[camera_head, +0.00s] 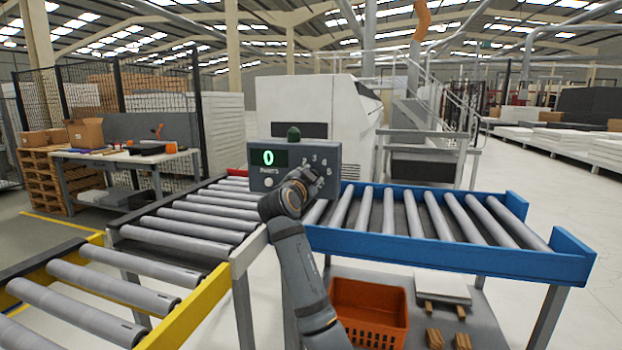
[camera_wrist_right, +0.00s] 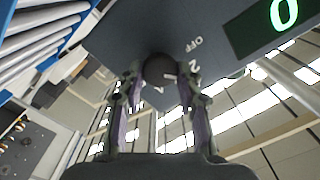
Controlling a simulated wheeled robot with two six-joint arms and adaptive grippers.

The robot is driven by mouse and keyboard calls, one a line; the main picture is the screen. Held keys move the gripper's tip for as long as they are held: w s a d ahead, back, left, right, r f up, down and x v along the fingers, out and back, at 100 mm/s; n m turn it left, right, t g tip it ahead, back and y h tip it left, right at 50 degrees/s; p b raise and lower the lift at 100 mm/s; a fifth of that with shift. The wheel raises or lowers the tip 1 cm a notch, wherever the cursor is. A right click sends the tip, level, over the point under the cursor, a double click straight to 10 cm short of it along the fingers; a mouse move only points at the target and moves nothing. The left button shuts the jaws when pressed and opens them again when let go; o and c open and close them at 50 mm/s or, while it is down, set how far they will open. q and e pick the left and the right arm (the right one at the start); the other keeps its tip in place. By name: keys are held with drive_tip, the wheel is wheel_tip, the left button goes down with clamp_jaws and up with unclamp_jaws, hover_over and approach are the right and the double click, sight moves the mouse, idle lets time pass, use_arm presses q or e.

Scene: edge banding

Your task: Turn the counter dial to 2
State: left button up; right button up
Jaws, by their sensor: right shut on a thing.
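The grey counter box (camera_head: 258,178) stands above the rollers in the middle of the head view. Its green display (camera_head: 268,157) reads 0, and it also shows in the wrist view (camera_wrist_right: 284,14). A round dark dial (camera_wrist_right: 158,68) sits on the panel, with OFF and 2 printed beside it. Which mark the dial points to is unclear. My right gripper (camera_head: 312,180) is at the right part of the box and hides the dial there. In the wrist view its two fingers (camera_wrist_right: 160,80) are shut on the dial, one on each side. My left gripper is out of view.
A blue-framed roller conveyor (camera_head: 440,250) runs right of my right arm; grey rollers (camera_head: 190,225) and a yellow-framed section (camera_head: 195,315) lie left. An orange crate (camera_head: 370,310) is below. A white machine (camera_head: 310,105) stands behind the box.

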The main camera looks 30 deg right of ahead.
drive_tip(key=o, duration=1.1)
drive_tip(key=shift+w, duration=0.1)
drive_tip(key=shift+o, duration=0.2)
drive_tip(key=v, duration=1.2)
